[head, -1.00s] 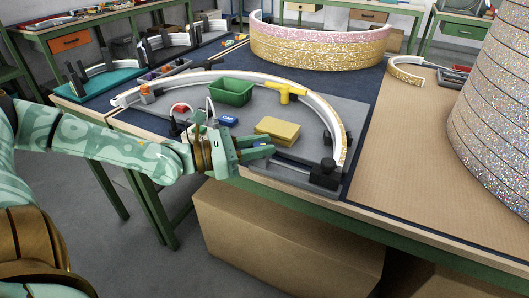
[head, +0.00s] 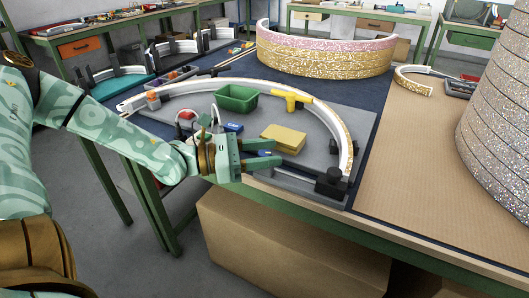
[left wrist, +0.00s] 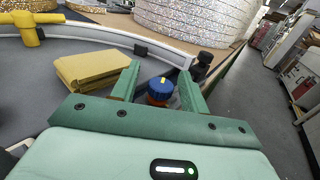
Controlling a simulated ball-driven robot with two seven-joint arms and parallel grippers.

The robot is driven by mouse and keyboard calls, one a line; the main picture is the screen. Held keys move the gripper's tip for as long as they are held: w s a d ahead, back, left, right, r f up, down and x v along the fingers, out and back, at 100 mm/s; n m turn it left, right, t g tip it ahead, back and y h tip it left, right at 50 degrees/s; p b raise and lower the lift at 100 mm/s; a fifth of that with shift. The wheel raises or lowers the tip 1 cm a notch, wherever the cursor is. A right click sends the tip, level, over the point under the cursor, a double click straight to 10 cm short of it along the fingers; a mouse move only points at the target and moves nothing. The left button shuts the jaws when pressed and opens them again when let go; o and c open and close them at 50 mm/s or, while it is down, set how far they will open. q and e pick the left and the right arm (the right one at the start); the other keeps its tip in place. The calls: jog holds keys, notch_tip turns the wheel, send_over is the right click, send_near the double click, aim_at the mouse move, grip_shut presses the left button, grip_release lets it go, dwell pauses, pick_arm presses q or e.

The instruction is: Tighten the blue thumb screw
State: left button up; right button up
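The blue thumb screw (left wrist: 161,87) has a round blue knob with a yellow mark on top and an orange part below it. In the left wrist view it stands between the two green fingers of my left gripper (left wrist: 158,84), with gaps showing on both sides. In the head view my left gripper (head: 263,153) is open at the front edge of the grey board, and a bit of the blue knob (head: 264,154) shows between its fingers. The lower part of the screw is partly hidden. My right gripper is in neither view.
A yellow block stack (head: 283,138) lies just beyond the fingers. A green bin (head: 237,98), a yellow T-shaped tool (head: 291,99) and a small blue box (head: 233,127) are on the grey board (head: 320,125). A curved white rail arches around them. A black clamp (head: 331,182) stands at right.

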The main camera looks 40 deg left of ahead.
pick_arm(q)
jog(key=shift+s, duration=0.15)
jog(key=shift+s+a+r+p, duration=0.1)
jog(key=shift+s+a+p, duration=0.1)
jog(key=shift+p, duration=0.15)
jog(key=p+v, duration=0.2)
jog(key=v, duration=0.1)
jog(key=shift+r, duration=0.35)
jog(key=f+p+v, duration=0.1)
jog(key=p+v, duration=0.5)
jog(key=v, duration=0.6)
jog(key=shift+s+a, duration=0.15)
jog(key=shift+a, duration=0.05)
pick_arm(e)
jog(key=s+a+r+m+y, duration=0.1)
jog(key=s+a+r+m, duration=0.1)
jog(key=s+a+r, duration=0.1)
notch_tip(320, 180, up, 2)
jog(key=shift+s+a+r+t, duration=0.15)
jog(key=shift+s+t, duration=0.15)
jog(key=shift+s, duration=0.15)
pick_arm(q)
jog(key=shift+o, duration=0.2)
